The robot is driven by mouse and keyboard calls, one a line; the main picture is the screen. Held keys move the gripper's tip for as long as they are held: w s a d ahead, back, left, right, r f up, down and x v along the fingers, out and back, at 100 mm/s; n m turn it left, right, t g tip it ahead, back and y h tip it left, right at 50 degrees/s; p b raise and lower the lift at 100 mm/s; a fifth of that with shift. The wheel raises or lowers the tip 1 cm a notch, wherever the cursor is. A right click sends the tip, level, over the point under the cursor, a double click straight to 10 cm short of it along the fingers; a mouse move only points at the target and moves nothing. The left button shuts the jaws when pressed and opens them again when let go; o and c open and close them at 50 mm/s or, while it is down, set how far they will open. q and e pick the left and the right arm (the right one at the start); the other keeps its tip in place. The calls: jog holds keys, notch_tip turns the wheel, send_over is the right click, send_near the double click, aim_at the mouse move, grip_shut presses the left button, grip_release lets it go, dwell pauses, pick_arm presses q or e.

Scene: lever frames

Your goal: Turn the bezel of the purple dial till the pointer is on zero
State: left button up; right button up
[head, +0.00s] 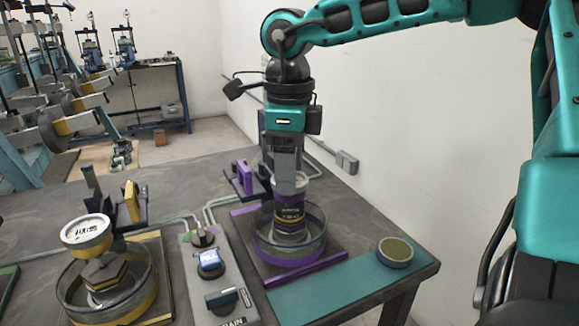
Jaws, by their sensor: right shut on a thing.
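The purple dial (305,182) is at the purple-edged station on the right of the bench. It sits above a dark labelled cylinder (291,214) inside a clear round basin. My right gripper (288,188) points down onto the dial from above and is shut on its bezel. The gripper hides most of the dial's face, so I cannot read the pointer or the zero mark. My left gripper is not in view.
A yellow dial (86,232) stands at the left station above another clear basin. A control box (222,278) with several knobs lies between the stations. A round cup (395,252) sits on the teal mat (335,291) at front right. The white wall is behind.

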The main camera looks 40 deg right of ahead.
jog(key=n, duration=0.5)
jog(key=shift+r+n, duration=0.1)
jog(key=shift+n, duration=0.3)
dwell(0.4)
jog(key=o, duration=1.1)
jog(key=shift+c, duration=0.2)
notch_tip(320, 180, up, 13)
jog(key=p, duration=0.2)
